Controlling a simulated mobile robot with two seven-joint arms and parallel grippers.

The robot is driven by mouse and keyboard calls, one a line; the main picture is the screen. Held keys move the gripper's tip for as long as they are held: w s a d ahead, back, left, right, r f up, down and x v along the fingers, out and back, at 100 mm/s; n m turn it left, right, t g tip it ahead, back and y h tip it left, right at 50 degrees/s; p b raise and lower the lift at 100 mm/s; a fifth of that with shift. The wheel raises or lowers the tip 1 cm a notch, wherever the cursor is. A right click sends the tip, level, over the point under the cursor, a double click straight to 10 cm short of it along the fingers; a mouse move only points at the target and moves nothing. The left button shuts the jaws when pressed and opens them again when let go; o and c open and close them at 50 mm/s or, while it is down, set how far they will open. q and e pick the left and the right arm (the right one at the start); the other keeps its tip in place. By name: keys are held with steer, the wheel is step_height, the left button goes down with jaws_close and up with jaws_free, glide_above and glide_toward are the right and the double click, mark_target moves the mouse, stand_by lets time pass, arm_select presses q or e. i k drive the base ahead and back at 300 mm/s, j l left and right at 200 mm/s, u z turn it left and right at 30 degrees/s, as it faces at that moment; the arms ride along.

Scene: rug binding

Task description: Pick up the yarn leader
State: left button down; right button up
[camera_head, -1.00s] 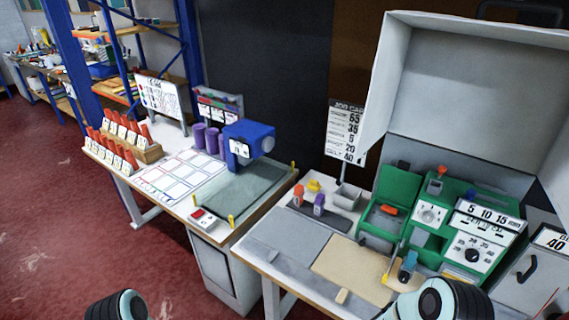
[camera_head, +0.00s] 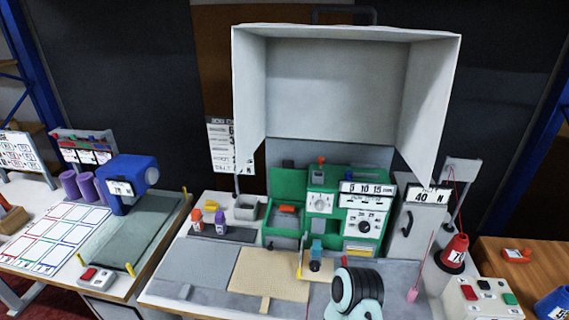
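A pink yarn leader (camera_head: 412,295) hangs at the right side of the grey bench, with a thin pink strand running up from it. A red yarn cone (camera_head: 455,250) with a white label stands on a dark base to its right. A red strand rises from the cone to a thin stand with a grey plate (camera_head: 461,170). Neither of my grippers is in view.
A green machine (camera_head: 345,205) with dials stands under a large white hood (camera_head: 335,85). A grey cabinet (camera_head: 408,222) with a dark handle is behind the leader. A button box (camera_head: 482,297) is at right.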

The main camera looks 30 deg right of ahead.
mark_target(414, 292)
steer(key=z, duration=2.15)
steer(key=u, duration=0.65)
steer(key=l+u, duration=0.25)
steer(key=u, duration=0.15)
steer(key=i+l+u, duration=0.1)
steer(key=l+u, duration=0.5)
steer(key=u, duration=0.15)
